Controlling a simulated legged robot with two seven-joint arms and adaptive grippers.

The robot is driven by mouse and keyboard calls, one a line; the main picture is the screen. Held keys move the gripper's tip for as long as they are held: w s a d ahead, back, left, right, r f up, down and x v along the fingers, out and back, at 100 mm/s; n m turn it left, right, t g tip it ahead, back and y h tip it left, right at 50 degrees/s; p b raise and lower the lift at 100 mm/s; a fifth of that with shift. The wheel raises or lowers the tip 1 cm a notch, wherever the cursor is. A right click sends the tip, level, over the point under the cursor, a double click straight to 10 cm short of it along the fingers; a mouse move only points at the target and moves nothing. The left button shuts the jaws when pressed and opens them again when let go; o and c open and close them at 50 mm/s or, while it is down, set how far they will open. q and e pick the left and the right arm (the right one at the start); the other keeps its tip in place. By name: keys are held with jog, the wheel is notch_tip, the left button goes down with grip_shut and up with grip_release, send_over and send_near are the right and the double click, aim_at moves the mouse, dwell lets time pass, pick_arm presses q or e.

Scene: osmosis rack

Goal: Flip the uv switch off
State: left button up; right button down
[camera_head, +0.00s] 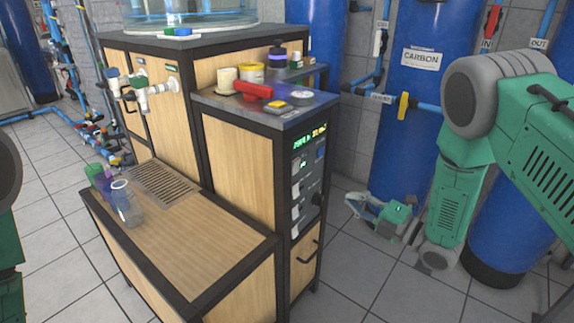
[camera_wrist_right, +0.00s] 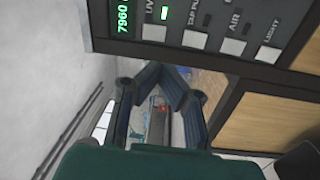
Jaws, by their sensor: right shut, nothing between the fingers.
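The control panel (camera_head: 309,175) is on the narrow side of the wooden cabinet, with a lit green display at its top. In the right wrist view, the panel (camera_wrist_right: 195,48) lies across the top. Its UV switch (camera_wrist_right: 154,33) is a pale square below the "UV" label, and a green indicator light (camera_wrist_right: 164,13) beside it is lit. My right gripper (camera_head: 351,201) is to the right of the panel, apart from it, with its fingers towards it. In the wrist view the gripper (camera_wrist_right: 163,76) is shut and empty, below the switch row. My left gripper is out of view.
More switches, labelled "AIR" (camera_wrist_right: 232,47) and "LIGHT" (camera_wrist_right: 267,54), sit beside the UV one. A red object (camera_head: 252,89) and jars stand on the cabinet top. Blue tanks (camera_head: 415,90) stand behind my right arm. Open tiled floor lies in front of the panel.

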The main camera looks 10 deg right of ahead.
jog(key=shift+w+a+r+n+y, duration=0.1)
jog(key=shift+w+r+n+y, duration=0.25)
jog(key=shift+r+n+y, duration=0.25)
jog(key=b, duration=0.3)
send_near(298, 164)
jog(key=x, duration=0.6)
jog(key=shift+w+a+r, duration=0.1)
jog(key=shift+w+a, duration=0.2)
jog(key=shift+w+a+r, duration=0.15)
jog(key=shift+w+a, duration=0.2)
jog(key=shift+w, duration=0.1)
